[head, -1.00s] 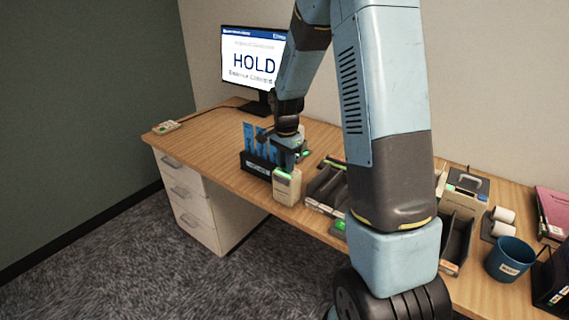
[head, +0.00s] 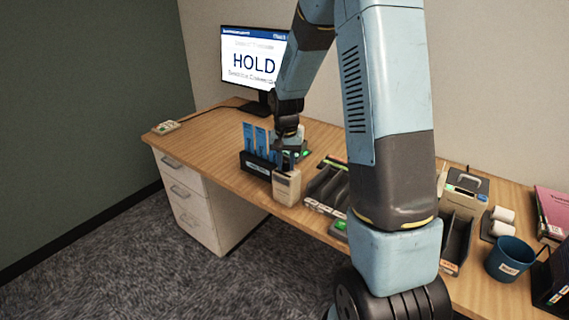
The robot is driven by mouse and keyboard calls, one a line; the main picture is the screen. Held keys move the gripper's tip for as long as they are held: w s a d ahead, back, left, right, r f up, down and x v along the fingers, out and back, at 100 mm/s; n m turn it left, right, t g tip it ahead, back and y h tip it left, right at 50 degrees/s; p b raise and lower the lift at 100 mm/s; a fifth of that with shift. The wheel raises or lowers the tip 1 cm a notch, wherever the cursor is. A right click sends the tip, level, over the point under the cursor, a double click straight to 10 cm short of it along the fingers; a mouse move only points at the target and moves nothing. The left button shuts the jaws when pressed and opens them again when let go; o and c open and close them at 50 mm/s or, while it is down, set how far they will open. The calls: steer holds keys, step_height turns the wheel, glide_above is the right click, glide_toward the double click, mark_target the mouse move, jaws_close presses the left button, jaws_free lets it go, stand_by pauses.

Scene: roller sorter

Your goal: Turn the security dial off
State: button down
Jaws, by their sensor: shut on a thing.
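A small cream-coloured box (head: 287,190) stands at the front edge of the desk. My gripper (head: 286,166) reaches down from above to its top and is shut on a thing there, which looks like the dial. The fingers hide the dial, so I cannot read its setting. No green light shows on the box's top now. The monitor (head: 252,59) at the back of the desk reads HOLD in large letters.
A black holder with blue cards (head: 259,163) stands just left of the box. Dark sorting trays (head: 328,188) lie to its right. My arm crosses the middle of the view and hides part of the desk. A blue cup (head: 510,259) stands at the right.

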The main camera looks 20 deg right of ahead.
mark_target(286, 164)
steer(key=shift+d+n, duration=0.15)
steer(key=shift+n, duration=0.95)
steer(key=c, duration=0.9)
jaws_free()
steer(key=shift+o, duration=0.2)
step_height(286, 164, up, 14)
steer(key=shift+f, duration=0.15)
